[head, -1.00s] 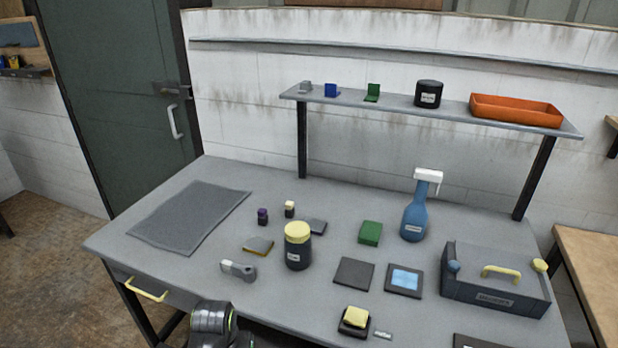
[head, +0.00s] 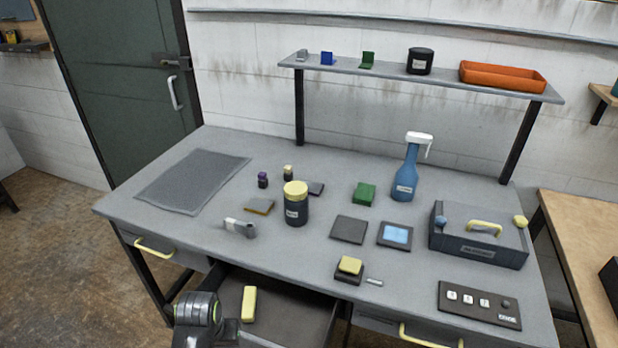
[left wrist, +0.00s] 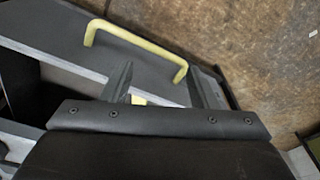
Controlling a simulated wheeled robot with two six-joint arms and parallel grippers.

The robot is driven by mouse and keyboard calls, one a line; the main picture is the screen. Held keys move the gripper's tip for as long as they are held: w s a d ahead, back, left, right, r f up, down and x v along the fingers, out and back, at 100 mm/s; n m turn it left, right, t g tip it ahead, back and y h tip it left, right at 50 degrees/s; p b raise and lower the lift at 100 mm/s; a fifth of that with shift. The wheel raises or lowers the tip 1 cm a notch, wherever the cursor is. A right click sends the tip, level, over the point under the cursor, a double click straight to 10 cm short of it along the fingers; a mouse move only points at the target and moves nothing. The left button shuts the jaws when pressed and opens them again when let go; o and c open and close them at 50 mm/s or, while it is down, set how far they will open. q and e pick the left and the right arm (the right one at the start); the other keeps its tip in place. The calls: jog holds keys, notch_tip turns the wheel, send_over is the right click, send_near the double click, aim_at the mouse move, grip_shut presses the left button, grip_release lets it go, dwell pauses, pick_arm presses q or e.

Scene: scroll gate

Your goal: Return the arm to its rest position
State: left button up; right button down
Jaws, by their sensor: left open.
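My left arm (head: 198,312) shows at the bottom left of the head view, in front of the desk by the open drawer; its fingertips are not clear there. In the left wrist view my left gripper (left wrist: 158,74) has its two dark fingers spread apart, with nothing seen held between them. A yellow drawer handle (left wrist: 130,38) on a grey front lies just beyond the fingers. A small yellow patch shows low between the fingers; I cannot tell what it is. My right gripper is in neither view.
The open drawer (head: 290,309) holds a yellow block (head: 249,304) and juts out from the grey desk (head: 275,160). On the desk stand a black jar (head: 296,210), a blue spray bottle (head: 406,178) and a toolbox (head: 478,243). A shelf (head: 440,78) rises behind.

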pick_arm(q)
jog(key=s+a+r+t+y, duration=0.1)
jog(key=s+a+r, duration=0.15)
jog(key=s, duration=0.45)
jog(key=s+a+r+t, duration=0.1)
jog(key=s+a+r, duration=0.1)
jog(key=s+a, duration=0.35)
jog(key=s+a+r+y, duration=0.1)
jog(key=s+a+r, duration=0.1)
jog(key=s, duration=0.7)
notch_tip(320, 180, down, 26)
jog(key=a+g+b, duration=0.1)
jog(key=a, duration=0.1)
jog(key=s+d+f+g+h, duration=0.1)
jog(key=s+f, duration=1.4)
jog(key=f, duration=0.2)
jog(key=shift+d+b, duration=0.2)
jog(key=shift+b, duration=0.25)
